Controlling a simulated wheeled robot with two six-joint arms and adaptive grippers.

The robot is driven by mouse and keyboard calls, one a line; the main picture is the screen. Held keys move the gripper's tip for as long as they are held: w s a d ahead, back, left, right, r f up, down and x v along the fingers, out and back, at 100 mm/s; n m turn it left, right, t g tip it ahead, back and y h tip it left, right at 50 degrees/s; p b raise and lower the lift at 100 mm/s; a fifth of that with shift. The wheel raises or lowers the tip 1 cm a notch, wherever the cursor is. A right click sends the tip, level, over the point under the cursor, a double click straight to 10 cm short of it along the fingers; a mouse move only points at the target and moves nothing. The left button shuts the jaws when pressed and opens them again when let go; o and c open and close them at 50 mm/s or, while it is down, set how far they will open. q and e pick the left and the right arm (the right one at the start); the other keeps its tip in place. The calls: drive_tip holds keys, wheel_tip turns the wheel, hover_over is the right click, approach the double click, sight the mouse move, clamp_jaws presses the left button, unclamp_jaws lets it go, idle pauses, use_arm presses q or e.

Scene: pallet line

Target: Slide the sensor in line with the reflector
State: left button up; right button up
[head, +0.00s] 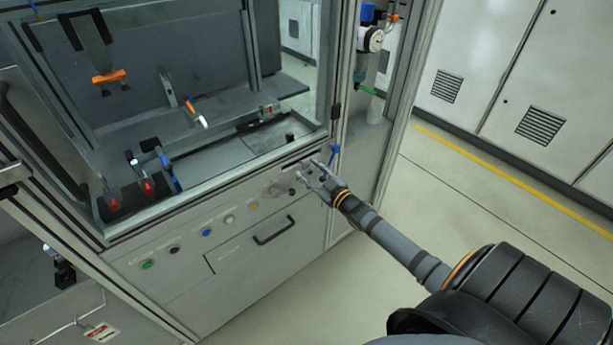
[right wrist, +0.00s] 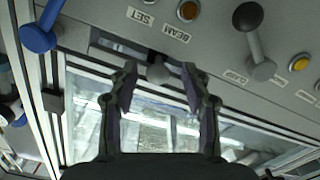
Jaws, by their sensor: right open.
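My right gripper (head: 313,180) is at the right end of the machine's front panel, its fingers pointing at the panel. In the right wrist view the gripper (right wrist: 160,82) is open, with its two fingertips apart. A rounded grey knob (right wrist: 158,70) shows between them at a dark slot (right wrist: 108,44) in the panel; it may be the sensor's slider. I cannot tell whether either finger touches it. The sensor itself and the reflector cannot be picked out for certain in either view. My left gripper is not in view.
A blue-handled lever (right wrist: 38,38) and a black-knobbed lever (right wrist: 262,68) stand out on either side of the gripper. The panel also carries a drawer handle (head: 274,231). Open floor (head: 460,215) lies to the right.

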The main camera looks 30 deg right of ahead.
drive_tip(key=shift+w+r, duration=0.15)
drive_tip(key=shift+w, duration=0.65)
clamp_jaws()
